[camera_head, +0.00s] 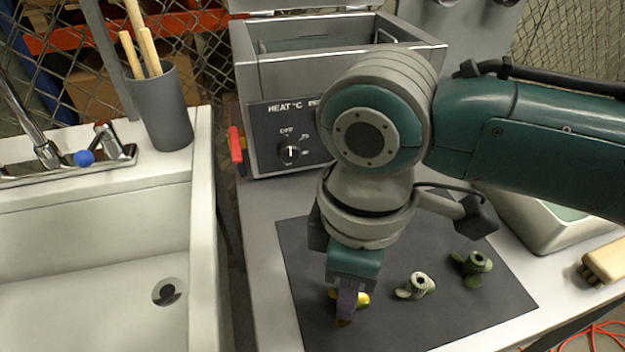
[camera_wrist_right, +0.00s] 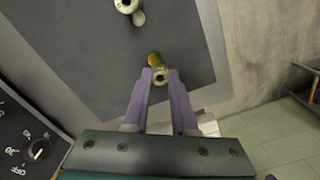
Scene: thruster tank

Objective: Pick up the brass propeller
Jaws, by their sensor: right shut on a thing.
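The brass propeller (camera_head: 362,299) is small and yellow and is at the left part of the dark mat (camera_head: 440,315). My right gripper (camera_head: 345,312) points down over it, and its fingers hide much of it in the head view. In the right wrist view, the propeller (camera_wrist_right: 155,59) shows at the tips of the purple fingers, with its hub between them. My right gripper (camera_wrist_right: 161,76) is shut on it. I cannot tell whether it touches the mat. A pale propeller (camera_head: 415,286) and a dark green propeller (camera_head: 471,266) lie to its right. My left gripper is not in view.
A metal heated tank (camera_head: 262,105) with a dial stands behind the mat. A white sink (camera_head: 90,240) is on the left, with a grey cup (camera_head: 160,110) of wooden handles behind it. A pale tray (camera_head: 545,225) and a wooden-handled brush (camera_head: 605,262) are on the right.

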